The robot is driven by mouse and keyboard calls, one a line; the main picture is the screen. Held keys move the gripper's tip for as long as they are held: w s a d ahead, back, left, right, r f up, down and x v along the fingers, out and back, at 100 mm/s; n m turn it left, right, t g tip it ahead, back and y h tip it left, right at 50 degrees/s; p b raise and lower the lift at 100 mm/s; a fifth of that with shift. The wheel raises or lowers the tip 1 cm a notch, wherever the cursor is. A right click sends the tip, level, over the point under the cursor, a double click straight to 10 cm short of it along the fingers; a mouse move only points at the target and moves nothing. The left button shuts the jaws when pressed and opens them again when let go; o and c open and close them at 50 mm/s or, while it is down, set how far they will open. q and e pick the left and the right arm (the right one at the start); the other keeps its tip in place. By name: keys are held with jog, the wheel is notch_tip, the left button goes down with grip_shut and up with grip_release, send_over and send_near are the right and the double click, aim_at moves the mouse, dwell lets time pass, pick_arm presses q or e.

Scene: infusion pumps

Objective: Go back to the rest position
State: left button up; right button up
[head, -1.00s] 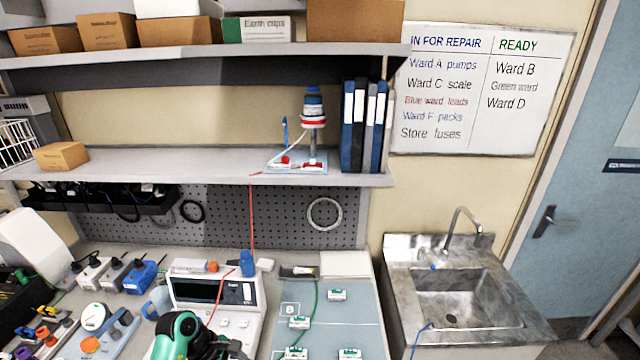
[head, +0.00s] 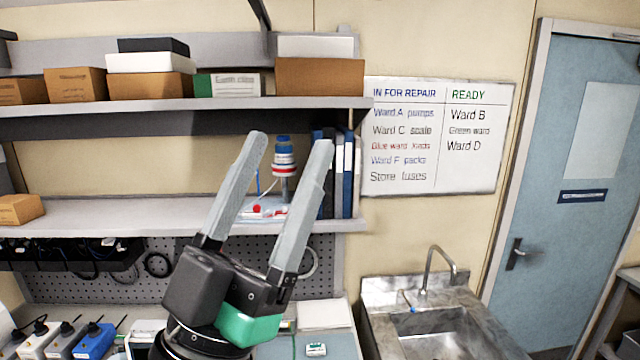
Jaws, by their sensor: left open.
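My left gripper (head: 290,142) is raised in front of the shelves in the head view, its two long grey fingers pointing up. The fingers are apart with nothing held between them. Behind them, on the lower shelf, stands a small device with a blue and red top (head: 284,160) on a pale base, partly covered by the fingers. My right gripper does not show.
The lower shelf (head: 120,215) also holds binders (head: 347,175) and a small cardboard box (head: 20,209). Boxes stand on the upper shelf (head: 60,122). A metal sink (head: 430,335) is at right, beside a blue door (head: 560,160). A blue plug unit (head: 95,342) sits lower left.

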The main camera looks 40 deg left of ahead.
pick_arm(q)
jog(key=d+h, duration=0.1)
jog(key=h, duration=0.1)
jog(key=d+m+h, duration=0.1)
jog(key=h, duration=0.1)
jog(key=d+h, duration=0.2)
jog(key=shift+w+d+f+m+g, duration=0.1)
jog(key=shift+w+f+m+g, duration=0.1)
jog(key=shift+f+m+g, duration=0.2)
jog(key=shift+r, duration=0.15)
notch_tip(320, 180, up, 14)
jog(key=p, duration=1.4)
notch_tip(320, 180, down, 28)
jog(key=b, duration=2.7)
jog(key=shift+b, duration=0.35)
notch_tip(320, 180, down, 27)
jog(key=b, duration=2.7)
